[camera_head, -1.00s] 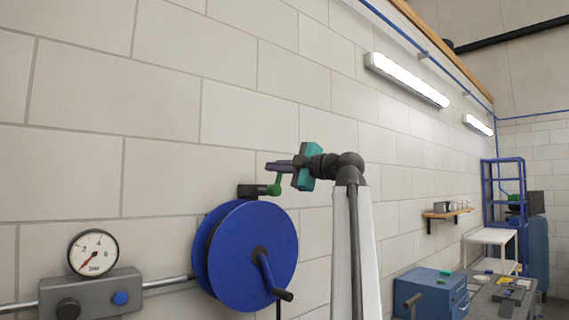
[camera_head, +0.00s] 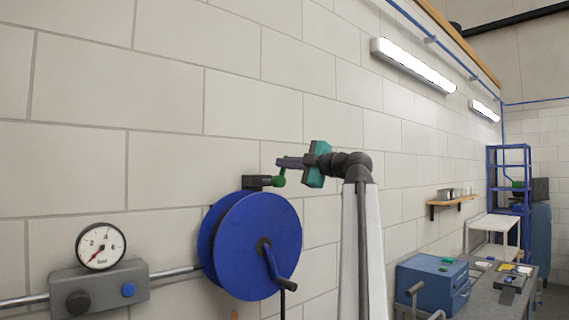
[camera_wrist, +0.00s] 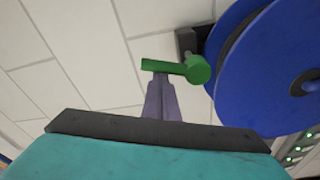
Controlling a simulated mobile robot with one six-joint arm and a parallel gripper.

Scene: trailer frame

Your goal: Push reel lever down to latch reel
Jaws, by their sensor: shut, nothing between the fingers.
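The blue hose reel (camera_head: 255,245) hangs on the wall in the head view, with a crank on its front face. A dark block (camera_head: 256,182) at its top carries the green reel lever (camera_head: 279,179), which points up. My gripper (camera_head: 280,162) is shut and empty, its purple-grey fingers level at the lever's upper end. In the wrist view the lever (camera_wrist: 165,66) runs left from its round green hub, and my fingertips (camera_wrist: 161,78) meet or overlap its arm. I cannot tell whether they touch. The blue reel (camera_wrist: 265,65) fills the right side there.
A pressure gauge (camera_head: 100,246) on a grey block (camera_head: 98,288) stands left of the reel, joined by a pipe. A blue toolbox (camera_head: 430,283) sits on a bench at the lower right. The wall above the lever is clear.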

